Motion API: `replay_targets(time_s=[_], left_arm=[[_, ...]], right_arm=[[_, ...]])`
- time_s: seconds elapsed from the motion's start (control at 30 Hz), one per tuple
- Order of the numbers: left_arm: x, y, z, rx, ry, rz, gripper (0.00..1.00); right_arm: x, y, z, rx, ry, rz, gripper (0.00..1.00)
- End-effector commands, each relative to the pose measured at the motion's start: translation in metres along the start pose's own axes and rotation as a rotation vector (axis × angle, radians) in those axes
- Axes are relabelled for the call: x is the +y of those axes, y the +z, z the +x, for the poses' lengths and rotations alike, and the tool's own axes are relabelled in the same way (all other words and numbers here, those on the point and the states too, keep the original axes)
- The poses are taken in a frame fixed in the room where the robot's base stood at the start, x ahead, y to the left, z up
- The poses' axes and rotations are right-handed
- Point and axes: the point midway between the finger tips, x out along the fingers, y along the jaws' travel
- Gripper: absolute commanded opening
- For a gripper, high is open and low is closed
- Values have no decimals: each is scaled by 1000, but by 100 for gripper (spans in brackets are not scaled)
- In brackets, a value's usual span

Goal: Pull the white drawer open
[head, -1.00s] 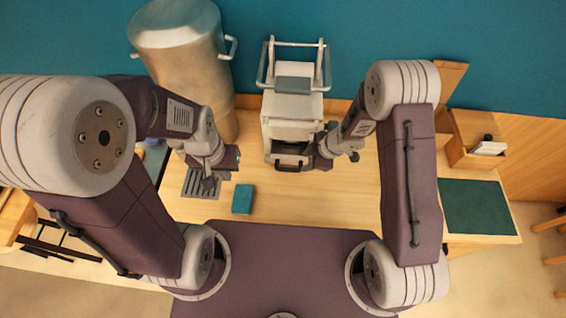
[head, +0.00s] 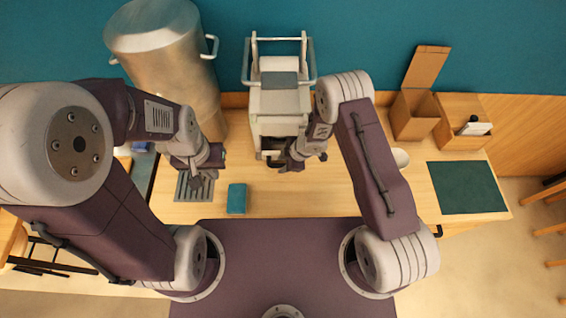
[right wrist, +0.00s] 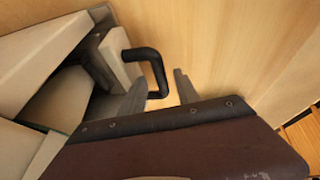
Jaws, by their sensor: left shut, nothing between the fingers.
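The white machine (head: 280,105) stands at the back of the table, with the white drawer (right wrist: 108,55) low at its front. The drawer's black handle (right wrist: 155,65) shows clearly in the right wrist view. My right gripper (right wrist: 160,82) is open, with its fingertips apart on either side of the handle's near end. I cannot tell whether they touch it. In the head view my right gripper (head: 284,163) largely covers the handle and drawer front. How far the drawer stands out is unclear. My left gripper (head: 199,180) is shut and empty above the grey grate, away from the drawer.
A large metal pot (head: 170,65) stands left of the machine. A teal block (head: 237,198) lies by the grey slotted grate (head: 180,187). Wooden boxes (head: 412,118), a white cup (head: 401,157) and a dark green mat (head: 465,187) are at right. The table front centre is clear.

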Motion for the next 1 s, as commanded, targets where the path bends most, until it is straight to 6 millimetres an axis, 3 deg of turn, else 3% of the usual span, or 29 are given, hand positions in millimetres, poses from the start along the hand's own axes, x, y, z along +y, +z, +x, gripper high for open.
replay_targets(time_s=[0.17,0.3,0.33,1.0], left_arm=[[0,0,0,0,0,0,0],[0,0,0,0,0,0,0],[0,0,0,0,0,0,0],[0,0,0,0,0,0,0]], right_arm=[[0,0,0,0,0,0,38],[0,0,0,0,0,0,4],[0,0,0,0,0,0,0],[0,0,0,1,-1,0,0]])
